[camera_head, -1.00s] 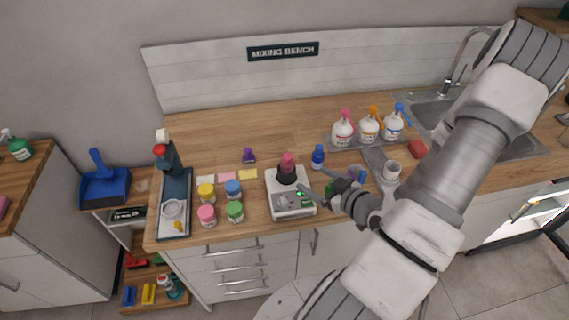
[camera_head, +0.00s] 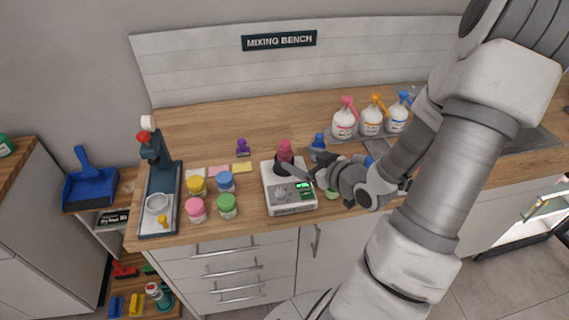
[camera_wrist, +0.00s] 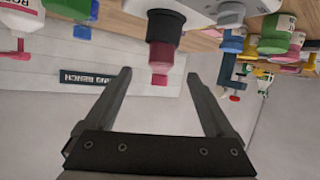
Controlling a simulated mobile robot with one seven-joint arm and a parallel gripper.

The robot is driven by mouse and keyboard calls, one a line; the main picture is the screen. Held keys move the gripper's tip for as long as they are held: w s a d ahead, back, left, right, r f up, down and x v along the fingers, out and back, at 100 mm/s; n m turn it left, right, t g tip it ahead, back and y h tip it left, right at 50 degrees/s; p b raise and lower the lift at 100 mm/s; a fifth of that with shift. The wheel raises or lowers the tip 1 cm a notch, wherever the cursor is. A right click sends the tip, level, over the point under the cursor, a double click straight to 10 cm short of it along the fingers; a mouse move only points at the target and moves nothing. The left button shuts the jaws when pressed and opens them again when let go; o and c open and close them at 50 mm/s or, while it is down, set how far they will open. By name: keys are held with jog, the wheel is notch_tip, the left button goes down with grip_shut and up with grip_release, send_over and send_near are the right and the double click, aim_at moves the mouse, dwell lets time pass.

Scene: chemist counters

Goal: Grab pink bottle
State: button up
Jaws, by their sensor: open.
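A pink bottle (camera_head: 285,148) stands upright in a dark cup-like holder on the white scale (camera_head: 292,208) with a green display. In the wrist view, which is upside down, the pink bottle (camera_wrist: 160,60) points out of its dark holder (camera_wrist: 164,28). My gripper (camera_head: 306,163) is close to the bottle's right side. In the wrist view my gripper (camera_wrist: 158,76) is open, with the bottle's end lying between the two fingertips in the picture. I cannot tell whether either finger touches it. One finger partly covers the holder in the head view.
Pink (camera_head: 195,207), yellow, blue and green jars stand left of the scale. A blue bottle (camera_head: 318,142) is close behind my gripper. A purple item (camera_head: 242,147) stands at the back left.

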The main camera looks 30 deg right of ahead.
jog(key=w+f+b, duration=0.1)
jog(key=b, duration=0.1)
jog(key=shift+a+b, duration=0.1)
jog(key=shift+b, duration=0.3)
jog(key=x, duration=1)
jog(key=shift+w+r, duration=0.1)
jog(key=shift+r, duration=0.3)
jog(key=shift+c, duration=0.3)
